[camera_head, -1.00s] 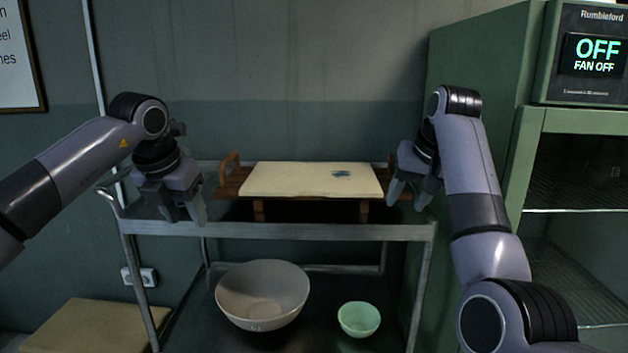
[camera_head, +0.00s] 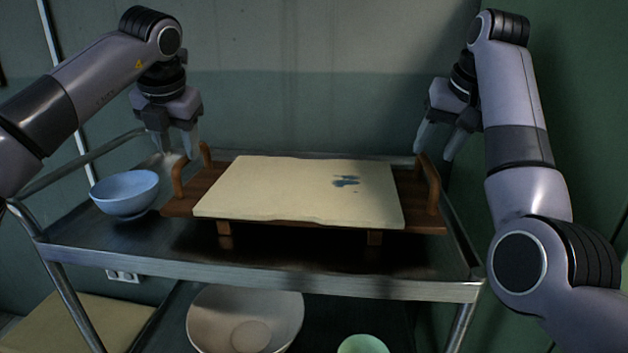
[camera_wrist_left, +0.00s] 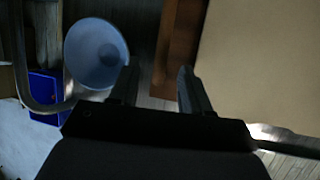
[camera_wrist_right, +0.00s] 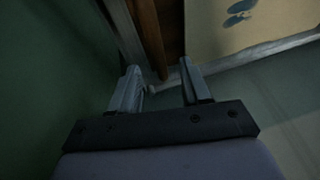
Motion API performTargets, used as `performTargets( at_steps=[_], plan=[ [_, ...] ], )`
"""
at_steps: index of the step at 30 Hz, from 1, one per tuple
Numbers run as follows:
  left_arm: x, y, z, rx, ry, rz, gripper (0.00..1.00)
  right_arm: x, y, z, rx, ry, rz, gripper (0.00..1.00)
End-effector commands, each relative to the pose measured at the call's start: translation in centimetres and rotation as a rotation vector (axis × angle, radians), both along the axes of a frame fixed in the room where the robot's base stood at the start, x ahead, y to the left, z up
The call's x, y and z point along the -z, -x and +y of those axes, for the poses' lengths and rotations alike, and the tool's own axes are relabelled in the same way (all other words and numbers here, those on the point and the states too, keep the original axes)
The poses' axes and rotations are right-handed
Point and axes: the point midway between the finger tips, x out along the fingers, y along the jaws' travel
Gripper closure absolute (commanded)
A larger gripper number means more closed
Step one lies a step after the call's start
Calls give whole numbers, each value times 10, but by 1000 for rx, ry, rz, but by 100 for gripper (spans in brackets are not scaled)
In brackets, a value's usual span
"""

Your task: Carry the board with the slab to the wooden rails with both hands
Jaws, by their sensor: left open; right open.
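The brown wooden board (camera_head: 182,204) lies on the metal cart's top, with a raised handle at each end. The cream slab (camera_head: 280,190) lies flat on it, with a dark blue smear near its right side. Short wooden blocks (camera_head: 375,238) show beneath the board; I cannot tell whether these are feet or rails. My left gripper (camera_head: 179,145) is open and empty, pointing down close above the left handle (camera_head: 179,180). My right gripper (camera_head: 434,149) is open and empty above the right handle (camera_head: 432,186). Contact with either handle is not visible.
A blue bowl (camera_head: 124,194) stands on the cart top (camera_head: 120,250), close to the board's left end. A large pale bowl (camera_head: 245,315) and a green bowl (camera_head: 362,345) sit on the lower shelf. A green surface (camera_head: 590,150) rises at the right.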

Motion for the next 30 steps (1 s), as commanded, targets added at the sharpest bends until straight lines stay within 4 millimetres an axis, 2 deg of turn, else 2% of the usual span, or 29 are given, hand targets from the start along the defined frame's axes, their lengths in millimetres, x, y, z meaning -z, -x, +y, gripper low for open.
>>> performTargets(
  at_steps=[16, 30],
  plan=[
    [4, -2, 0, 0, 1, 1, 52, 4, -2, 0, 0, 0, 1, 53],
    [58, -25, 8, 1, 1, 2, 52, 58, -25, 9, 0, 0, 2, 53]
  ],
)
